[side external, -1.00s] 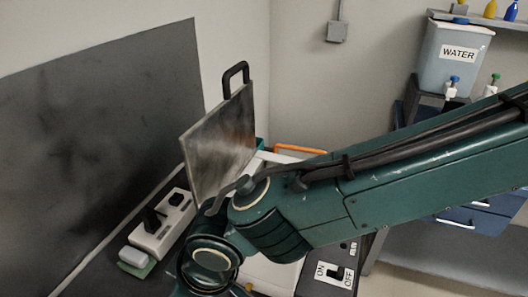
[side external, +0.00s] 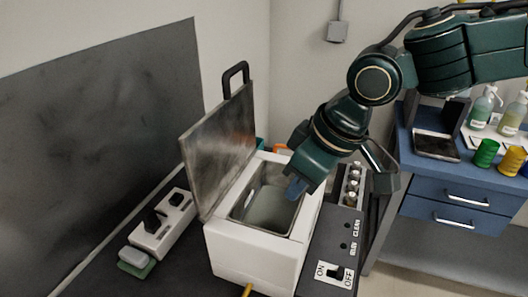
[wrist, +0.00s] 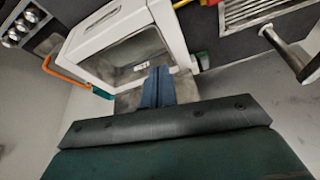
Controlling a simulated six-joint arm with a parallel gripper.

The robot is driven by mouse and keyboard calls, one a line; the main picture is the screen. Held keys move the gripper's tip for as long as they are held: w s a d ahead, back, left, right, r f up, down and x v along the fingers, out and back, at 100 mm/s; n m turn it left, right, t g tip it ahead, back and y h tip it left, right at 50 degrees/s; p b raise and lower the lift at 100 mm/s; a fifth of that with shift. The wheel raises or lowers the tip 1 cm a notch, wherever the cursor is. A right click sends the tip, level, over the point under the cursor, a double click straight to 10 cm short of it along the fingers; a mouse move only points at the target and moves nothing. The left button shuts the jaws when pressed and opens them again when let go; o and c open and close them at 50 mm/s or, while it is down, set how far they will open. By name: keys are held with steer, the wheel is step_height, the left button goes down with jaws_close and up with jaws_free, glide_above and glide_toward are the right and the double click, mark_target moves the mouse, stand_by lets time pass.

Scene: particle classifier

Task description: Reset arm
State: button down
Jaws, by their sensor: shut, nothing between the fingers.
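My gripper (side external: 295,190) is shut and empty, its blue fingertips pointing down over the open basin of the white machine (side external: 262,262) in the side external view. In the wrist view the closed blue fingers (wrist: 157,88) lie in front of the machine's white rim (wrist: 172,35). The machine's metal lid (side external: 222,150), with a black handle (side external: 236,75), stands open and tilted back. The basin (side external: 268,212) looks empty from the side. I cannot tell whether the fingertips are above or just inside the basin opening.
A control panel (side external: 330,248) with an ON/OFF switch lies right of the machine. A power strip (side external: 163,223) and a small sponge-like block (side external: 135,258) lie at left. A blue drawer cabinet (side external: 450,200) with bottles and coloured jars stands at right.

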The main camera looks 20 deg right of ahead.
steer(key=s+d+r+m+t, duration=0.1)
steer(key=s+d+r+m, duration=0.15)
steer(key=d, duration=0.65)
steer(key=s+d+r+m, duration=0.1)
steer(key=s+d+r, duration=0.2)
steer(key=d, duration=0.7)
steer(key=s+d+f+m+t+h, duration=0.1)
steer(key=s+d+f+m+h, duration=0.1)
steer(key=s+d, duration=0.8)
steer(key=s+m, duration=0.1)
steer(key=s, duration=0.1)
steer(key=shift+s+d, duration=0.2)
steer(key=shift+s, duration=0.1)
